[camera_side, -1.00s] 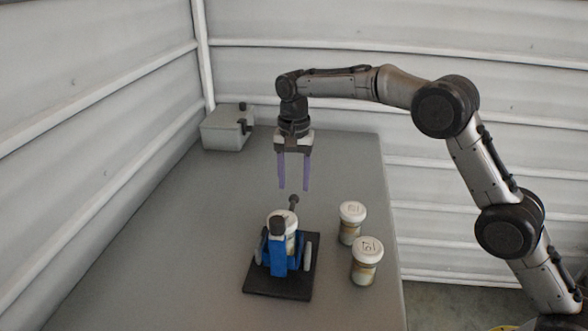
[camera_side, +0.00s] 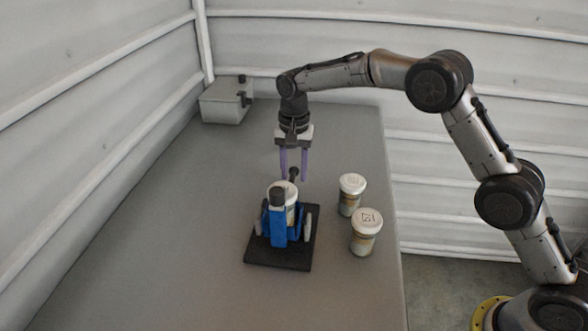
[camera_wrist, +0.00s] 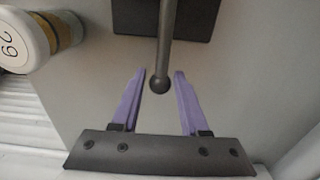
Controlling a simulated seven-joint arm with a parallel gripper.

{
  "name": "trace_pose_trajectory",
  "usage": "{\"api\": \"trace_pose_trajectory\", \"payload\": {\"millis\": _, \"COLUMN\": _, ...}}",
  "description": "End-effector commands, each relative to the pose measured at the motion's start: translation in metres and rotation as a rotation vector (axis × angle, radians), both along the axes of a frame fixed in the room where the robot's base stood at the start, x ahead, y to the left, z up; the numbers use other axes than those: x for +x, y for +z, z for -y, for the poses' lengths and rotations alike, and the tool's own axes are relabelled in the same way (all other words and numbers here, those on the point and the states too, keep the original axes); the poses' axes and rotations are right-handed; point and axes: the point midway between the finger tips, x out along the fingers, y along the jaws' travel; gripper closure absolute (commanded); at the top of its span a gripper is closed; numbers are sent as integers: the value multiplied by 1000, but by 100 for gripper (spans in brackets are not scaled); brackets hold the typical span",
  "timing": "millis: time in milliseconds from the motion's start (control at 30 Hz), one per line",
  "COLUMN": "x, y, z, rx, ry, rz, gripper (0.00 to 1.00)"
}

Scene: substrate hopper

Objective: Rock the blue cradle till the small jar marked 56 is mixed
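The blue cradle (camera_side: 279,232) stands on a dark base plate and holds a white-lidded jar (camera_side: 288,189); I cannot read that jar's mark. A dark handle with a ball knob (camera_side: 293,173) sticks out from the cradle's far side. In the wrist view the rod runs down from the top to its ball knob (camera_wrist: 160,85). My gripper (camera_side: 293,179) points down at the knob, its purple fingers open. In the wrist view the fingers of my gripper (camera_wrist: 160,72) stand either side of the knob, with a gap on both sides.
A grey box (camera_side: 226,102) sits at the table's far left corner. The table left of the cradle is clear.

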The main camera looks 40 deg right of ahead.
Motion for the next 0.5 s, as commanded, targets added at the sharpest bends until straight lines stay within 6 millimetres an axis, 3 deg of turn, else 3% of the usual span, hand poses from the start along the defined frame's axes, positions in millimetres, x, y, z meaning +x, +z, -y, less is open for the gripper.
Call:
{"api": "trace_pose_trajectory", "payload": {"millis": 33, "x": 0, "y": 0, "z": 0, "rx": 0, "ry": 0, "rz": 0, "gripper": 67}}
{"api": "trace_pose_trajectory", "payload": {"millis": 167, "x": 0, "y": 0, "z": 0, "rx": 0, "ry": 0, "rz": 0, "gripper": 88}}
{"api": "trace_pose_trajectory", "payload": {"millis": 500, "x": 0, "y": -3, "z": 0, "rx": -1, "ry": 0, "rz": -1, "gripper": 88}}
